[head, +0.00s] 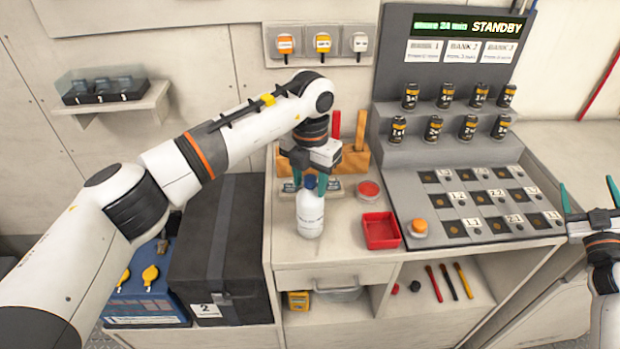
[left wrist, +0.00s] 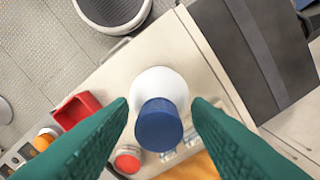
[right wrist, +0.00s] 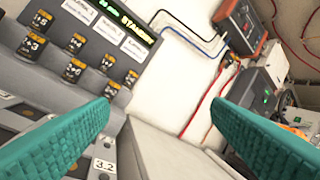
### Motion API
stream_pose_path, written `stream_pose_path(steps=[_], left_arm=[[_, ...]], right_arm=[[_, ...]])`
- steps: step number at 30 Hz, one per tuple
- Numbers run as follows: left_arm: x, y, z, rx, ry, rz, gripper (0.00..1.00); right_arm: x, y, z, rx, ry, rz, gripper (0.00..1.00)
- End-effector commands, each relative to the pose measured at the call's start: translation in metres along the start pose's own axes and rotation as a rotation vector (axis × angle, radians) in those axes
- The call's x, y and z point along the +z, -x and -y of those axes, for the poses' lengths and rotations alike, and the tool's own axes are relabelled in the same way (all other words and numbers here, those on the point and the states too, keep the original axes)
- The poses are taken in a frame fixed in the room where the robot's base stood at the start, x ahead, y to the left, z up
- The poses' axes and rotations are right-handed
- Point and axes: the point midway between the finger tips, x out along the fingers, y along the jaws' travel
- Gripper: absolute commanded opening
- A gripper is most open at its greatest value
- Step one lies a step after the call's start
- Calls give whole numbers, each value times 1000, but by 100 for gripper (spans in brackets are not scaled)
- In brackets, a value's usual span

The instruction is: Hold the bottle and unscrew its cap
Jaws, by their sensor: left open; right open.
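A white bottle (head: 310,214) with a dark blue cap (head: 309,182) stands upright on the counter, left of a red tray. My left gripper (head: 310,186) is open above it, with its green fingers on either side of the cap. In the left wrist view the blue cap (left wrist: 159,124) and the white bottle (left wrist: 163,82) show between the spread fingers, with gaps at both sides. My right gripper (head: 590,195) is open and empty at the far right, away from the bottle. Its spread fingers also show in the right wrist view (right wrist: 165,120).
A red tray (head: 382,243) and a round red-topped container (head: 369,190) stand right of the bottle. A wooden rack (head: 352,160) stands behind. A sloped console (head: 480,205) with several black cells fills the right. A black case (head: 222,255) stands left of the counter.

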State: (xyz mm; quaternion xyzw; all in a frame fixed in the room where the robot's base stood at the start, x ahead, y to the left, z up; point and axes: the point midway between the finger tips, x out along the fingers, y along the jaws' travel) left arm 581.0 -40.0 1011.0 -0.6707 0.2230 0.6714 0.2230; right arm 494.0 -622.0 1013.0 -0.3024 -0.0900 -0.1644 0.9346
Motion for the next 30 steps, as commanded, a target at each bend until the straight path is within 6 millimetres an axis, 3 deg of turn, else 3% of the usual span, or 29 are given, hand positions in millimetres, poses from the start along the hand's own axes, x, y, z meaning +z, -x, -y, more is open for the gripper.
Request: stream_pose_path(steps=[1,6,14,19,24,30], left_arm=[[0,0,0,0,0,0,45],[0,0,0,0,0,0,45],[0,0,0,0,0,0,45],[0,0,0,0,0,0,45],[0,0,0,0,0,0,45],[0,0,0,0,0,0,45]], right_arm=[[12,-9,-22,54,-33,36,72],[49,-27,-97,253,-146,135,72],[109,-29,-212,608,-307,238,72],[147,-12,-285,878,-391,257,72],[179,22,-354,1175,-445,222,72],[198,66,-412,1472,-451,117,72]])
